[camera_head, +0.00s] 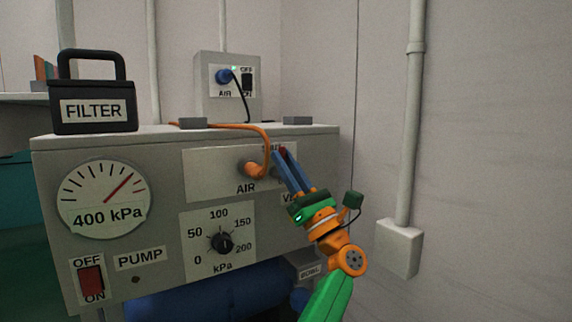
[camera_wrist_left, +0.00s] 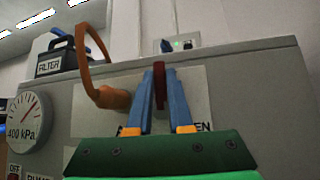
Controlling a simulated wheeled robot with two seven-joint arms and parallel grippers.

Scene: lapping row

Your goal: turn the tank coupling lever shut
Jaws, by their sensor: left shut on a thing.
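The coupling lever is a thin dark red bar (camera_wrist_left: 159,86) that stands roughly upright between my left fingers in the wrist view. In the head view only its red tip (camera_head: 282,150) shows, by a partly hidden label at the top of the white plate. My left gripper (camera_head: 284,158), with blue fingers, is shut on the lever; it also fills the middle of the wrist view (camera_wrist_left: 160,96). The orange coupling (camera_head: 254,169) with its hose sits just left of the lever, above the word AIR. The lever's base is hidden by my fingers. My right gripper is not in view.
The grey tank panel (camera_head: 160,144) carries a 400 kPa gauge (camera_head: 104,200), a kPa knob (camera_head: 221,243) and a red pump switch (camera_head: 91,280). A black FILTER case (camera_head: 93,112) stands on top. A wall pipe and box (camera_head: 398,248) are at the right.

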